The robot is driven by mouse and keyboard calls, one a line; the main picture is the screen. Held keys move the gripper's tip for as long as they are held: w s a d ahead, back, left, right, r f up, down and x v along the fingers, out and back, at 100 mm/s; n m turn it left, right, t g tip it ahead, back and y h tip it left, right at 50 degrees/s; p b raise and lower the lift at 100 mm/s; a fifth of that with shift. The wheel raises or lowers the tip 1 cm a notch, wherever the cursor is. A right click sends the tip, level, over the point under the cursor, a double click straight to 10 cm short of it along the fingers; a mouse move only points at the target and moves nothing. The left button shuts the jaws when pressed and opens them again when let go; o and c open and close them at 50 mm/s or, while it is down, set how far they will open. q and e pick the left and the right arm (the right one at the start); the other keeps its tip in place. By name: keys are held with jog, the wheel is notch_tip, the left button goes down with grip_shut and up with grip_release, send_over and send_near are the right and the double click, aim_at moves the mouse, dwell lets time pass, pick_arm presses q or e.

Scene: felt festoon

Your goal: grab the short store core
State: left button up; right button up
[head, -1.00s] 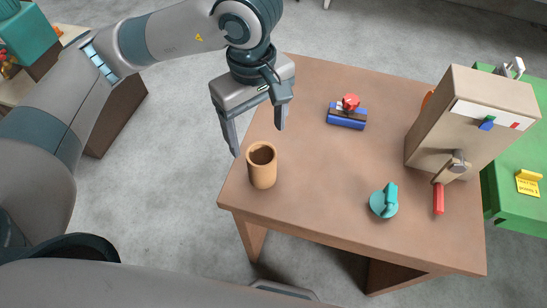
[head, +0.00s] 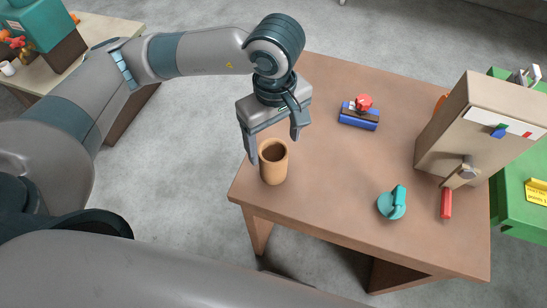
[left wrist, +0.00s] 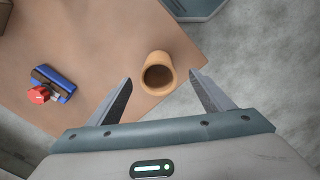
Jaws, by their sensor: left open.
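The short store core looks to be the tan, hollow cylinder (head: 273,163) standing upright near the left corner of the brown table (head: 330,190). It also shows in the left wrist view (left wrist: 157,66), its dark opening facing the camera. My left gripper (head: 275,148) is open and empty. Its fingers hang just above and behind the cylinder in the head view. In the left wrist view the cylinder sits between and beyond the two fingertips, apart from both. My right gripper is not in view.
A blue block with a red knob (head: 360,113) lies toward the table's back. A teal object (head: 392,203), a red-handled item (head: 446,204) and a tan box-shaped machine (head: 470,130) stand to the right. A green surface (head: 515,205) lies beyond. The table's middle is clear.

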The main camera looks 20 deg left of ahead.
aim_at(274, 158)
pick_arm(q)
notch_tip(274, 158, down, 7)
jog(key=shift+p, duration=1.05)
jog(key=shift+f, duration=0.1)
